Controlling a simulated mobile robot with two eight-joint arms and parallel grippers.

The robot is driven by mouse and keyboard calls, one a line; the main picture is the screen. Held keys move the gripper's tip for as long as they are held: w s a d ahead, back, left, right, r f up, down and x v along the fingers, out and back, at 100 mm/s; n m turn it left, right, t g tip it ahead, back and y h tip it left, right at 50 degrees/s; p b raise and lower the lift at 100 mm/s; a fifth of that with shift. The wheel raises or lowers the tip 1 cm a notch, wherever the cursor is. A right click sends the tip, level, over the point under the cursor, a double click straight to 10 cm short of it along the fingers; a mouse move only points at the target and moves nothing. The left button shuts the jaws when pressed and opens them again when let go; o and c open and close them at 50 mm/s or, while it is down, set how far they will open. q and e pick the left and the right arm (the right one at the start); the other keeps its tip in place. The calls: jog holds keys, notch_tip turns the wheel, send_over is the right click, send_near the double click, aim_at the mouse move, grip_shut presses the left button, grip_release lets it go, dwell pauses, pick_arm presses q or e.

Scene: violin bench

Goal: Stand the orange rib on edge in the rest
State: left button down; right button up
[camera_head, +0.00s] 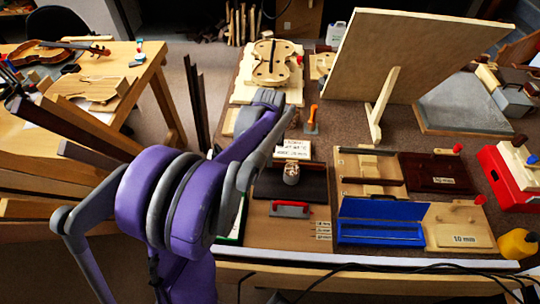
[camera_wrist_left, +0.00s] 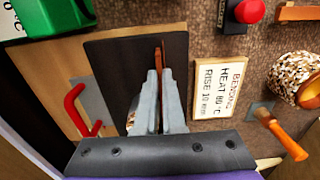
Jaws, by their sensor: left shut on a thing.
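In the left wrist view the two grey fingers of my left gripper (camera_wrist_left: 154,98) are shut on a thin orange strip, the orange rib (camera_wrist_left: 162,55). The rib shows as a narrow line past the fingertips, above a dark board (camera_wrist_left: 115,60); most of it is hidden. In the head view my purple left arm covers the fingers and the rib. A pale wooden holder with crossbars (camera_head: 370,163) stands right of the dark board; I cannot tell whether it is the rest. My right gripper is not in view.
A bending sign (camera_wrist_left: 219,87), an orange-handled tool (camera_wrist_left: 281,133) and a red-handled tool (camera_wrist_left: 74,105) lie around the dark board. A blue box (camera_head: 380,233), a 10 mm block (camera_head: 460,228) and a large tilted panel (camera_head: 415,55) stand to the right.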

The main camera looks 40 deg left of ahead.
pick_arm(q)
jog(key=shift+f, duration=0.35)
jog(key=c, duration=0.9)
grip_release()
jog(key=shift+c, duration=0.2)
jog(key=shift+r, duration=0.15)
notch_tip(320, 180, up, 11)
jog(key=p, duration=0.1)
jog(key=shift+f, duration=0.2)
